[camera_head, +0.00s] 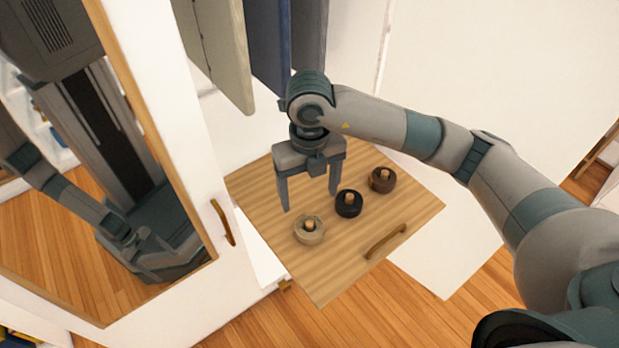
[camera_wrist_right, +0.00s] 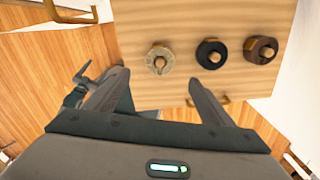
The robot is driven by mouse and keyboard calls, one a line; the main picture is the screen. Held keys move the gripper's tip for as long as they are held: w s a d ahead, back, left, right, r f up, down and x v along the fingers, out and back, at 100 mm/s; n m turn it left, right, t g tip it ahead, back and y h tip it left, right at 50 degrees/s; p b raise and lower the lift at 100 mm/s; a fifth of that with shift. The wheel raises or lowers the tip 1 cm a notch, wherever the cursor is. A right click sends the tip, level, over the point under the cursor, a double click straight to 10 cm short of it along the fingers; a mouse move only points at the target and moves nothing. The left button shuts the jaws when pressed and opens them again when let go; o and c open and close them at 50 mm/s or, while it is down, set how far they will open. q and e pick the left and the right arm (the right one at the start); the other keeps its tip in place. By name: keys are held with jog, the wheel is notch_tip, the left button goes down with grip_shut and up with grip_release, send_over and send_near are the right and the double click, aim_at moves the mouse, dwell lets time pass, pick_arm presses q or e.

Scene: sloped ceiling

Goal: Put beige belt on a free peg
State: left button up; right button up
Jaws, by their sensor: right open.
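The beige belt (camera_head: 303,238) is a small coil around a wooden peg (camera_head: 310,225) on a light wooden panel (camera_head: 325,285). It also shows in the right wrist view (camera_wrist_right: 152,67). My right gripper (camera_head: 309,203) points down over the panel, open and empty. Its fingertips are spread on either side of the beige belt in the right wrist view, with the belt just beyond them. Whether they touch it I cannot tell. No bare peg shows; part of the panel is behind my gripper. My left gripper is not directly in view.
A black coiled belt (camera_head: 348,210) and a brown coiled belt (camera_head: 382,187) sit on pegs beside the beige one. The panel has a brass handle (camera_head: 385,243). A mirrored door (camera_head: 175,110) stands at left, reflecting me. Hanging clothes (camera_head: 268,45) are behind my right wrist.

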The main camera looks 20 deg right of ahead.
pick_arm(q)
jog(key=shift+s+f, duration=0.15)
jog(key=shift+s, duration=0.05)
pick_arm(e)
notch_tip(320, 180, up, 5)
jog(key=shift+f, duration=0.2)
pick_arm(q)
jog(key=shift+s, duration=0.1)
dwell(0.3)
